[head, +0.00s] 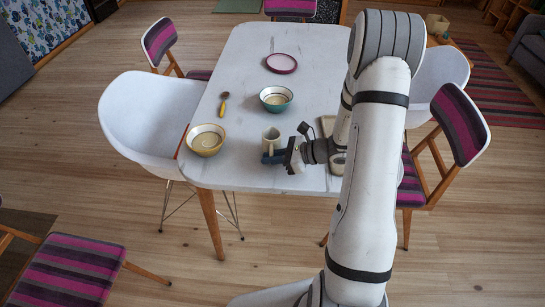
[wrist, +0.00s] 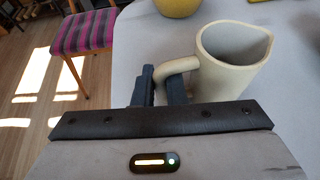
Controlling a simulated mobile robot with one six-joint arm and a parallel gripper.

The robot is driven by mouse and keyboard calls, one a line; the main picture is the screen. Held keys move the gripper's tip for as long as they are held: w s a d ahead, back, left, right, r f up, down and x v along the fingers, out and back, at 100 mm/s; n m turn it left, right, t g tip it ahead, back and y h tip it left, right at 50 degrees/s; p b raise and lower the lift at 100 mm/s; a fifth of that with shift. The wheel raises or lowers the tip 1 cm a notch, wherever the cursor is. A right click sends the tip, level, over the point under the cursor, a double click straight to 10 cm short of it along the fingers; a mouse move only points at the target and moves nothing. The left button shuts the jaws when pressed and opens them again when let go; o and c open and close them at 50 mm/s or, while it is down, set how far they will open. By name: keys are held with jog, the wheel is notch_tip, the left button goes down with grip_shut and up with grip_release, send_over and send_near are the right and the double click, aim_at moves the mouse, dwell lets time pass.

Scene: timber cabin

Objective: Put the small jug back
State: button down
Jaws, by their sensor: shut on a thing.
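The small jug (head: 270,138) is cream-coloured and stands upright at the near part of the white marble-look table (head: 240,60). In the wrist view the jug (wrist: 232,70) shows its open top with a spout and its handle on the left. My gripper (head: 274,157) is shut on the jug's handle; in the wrist view the dark fingers (wrist: 161,82) sit on either side of it. The jug's base is hidden by my gripper, so I cannot tell whether it touches the table.
A yellow bowl (head: 205,145) stands left of the jug, a teal bowl (head: 276,105) behind it. A spoon (head: 223,105) and a pink-rimmed plate (head: 281,63) lie farther back. A beige flat object (head: 337,163) is partly hidden by my arm. Chairs surround the table, including a white one (head: 140,115).

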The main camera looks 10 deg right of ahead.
jog(key=shift+f, duration=0.3)
jog(key=c, duration=1.5)
grip_release()
jog(key=shift+r, duration=0.1)
